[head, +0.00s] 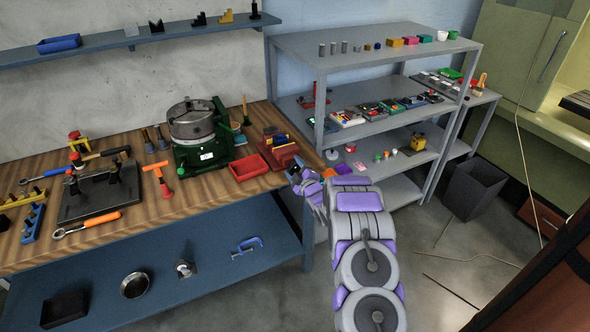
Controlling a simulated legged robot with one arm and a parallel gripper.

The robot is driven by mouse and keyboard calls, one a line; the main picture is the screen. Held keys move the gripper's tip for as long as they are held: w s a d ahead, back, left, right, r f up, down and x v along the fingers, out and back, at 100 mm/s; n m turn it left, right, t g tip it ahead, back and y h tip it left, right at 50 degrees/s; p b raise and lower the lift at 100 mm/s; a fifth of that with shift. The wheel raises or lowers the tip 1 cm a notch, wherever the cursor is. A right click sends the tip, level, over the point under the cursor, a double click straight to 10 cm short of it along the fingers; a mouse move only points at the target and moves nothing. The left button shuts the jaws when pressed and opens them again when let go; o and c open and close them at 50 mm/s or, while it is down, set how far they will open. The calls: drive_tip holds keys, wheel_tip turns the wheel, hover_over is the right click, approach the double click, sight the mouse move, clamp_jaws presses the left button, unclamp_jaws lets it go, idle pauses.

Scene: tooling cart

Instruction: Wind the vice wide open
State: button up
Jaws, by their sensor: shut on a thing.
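The vice (284,156) is red and sits at the right front corner of the wooden bench. Something brown and a dark blue piece show at its top; I cannot tell how far apart its jaws stand. My arm reaches up from the bottom of the view, and my gripper (299,174) is at the vice's front right side, by the bench edge. It is shut on what looks like the vice handle, which is mostly hidden by the gripper.
A grey shelf unit (447,130) with several small items stands close on the right. A dark bin (473,188) stands on the floor beyond.

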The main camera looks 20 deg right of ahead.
drive_tip(key=shift+a, duration=0.1)
idle(0.4)
drive_tip(key=o, duration=1)
drive_tip(key=shift+c, duration=0.2)
drive_tip(key=shift+f, duration=0.1)
drive_tip(key=shift+f, duration=0.1)
